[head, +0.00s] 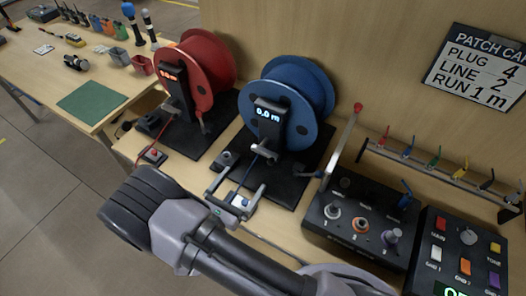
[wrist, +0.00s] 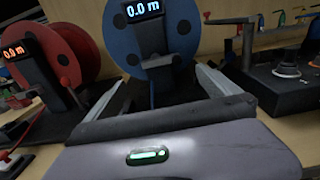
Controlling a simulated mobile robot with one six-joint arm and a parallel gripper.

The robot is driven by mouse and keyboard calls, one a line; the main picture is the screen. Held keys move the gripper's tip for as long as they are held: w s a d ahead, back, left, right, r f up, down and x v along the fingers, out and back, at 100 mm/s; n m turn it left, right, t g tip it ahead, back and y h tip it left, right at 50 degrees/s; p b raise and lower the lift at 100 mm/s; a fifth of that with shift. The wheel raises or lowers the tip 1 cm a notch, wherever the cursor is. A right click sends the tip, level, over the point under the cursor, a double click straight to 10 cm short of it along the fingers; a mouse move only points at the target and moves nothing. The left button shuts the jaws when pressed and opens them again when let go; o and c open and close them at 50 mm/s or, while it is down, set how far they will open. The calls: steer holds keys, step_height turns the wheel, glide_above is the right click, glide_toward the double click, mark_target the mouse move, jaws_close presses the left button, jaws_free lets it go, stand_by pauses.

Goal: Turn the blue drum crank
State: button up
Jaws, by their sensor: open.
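The blue drum (head: 290,88) stands upright on a black base, with a display post (head: 268,115) in front reading 0.0 m. A small grey piece (head: 264,150), which looks like the crank, sits low at the post's front; its exact shape is hard to tell. In the wrist view the blue drum (wrist: 185,38) is straight ahead, with its display (wrist: 143,9) at the top. My gripper (head: 246,176) is open and empty, low in front of the drum and apart from the post. Its two fingers also flank the drum's base in the wrist view (wrist: 163,82).
A red drum (head: 206,62) stands to the left, with a small red-button box (head: 153,155) before it. A black panel with plugs (head: 360,220) and an upright red-tipped lever (head: 345,140) are at right, beside a button panel (head: 462,240). A cable rack (head: 430,165) stands behind.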

mark_target(263, 154)
steer(key=b+x, duration=0.1)
steer(key=x, duration=1.1)
steer(key=c, duration=1.2)
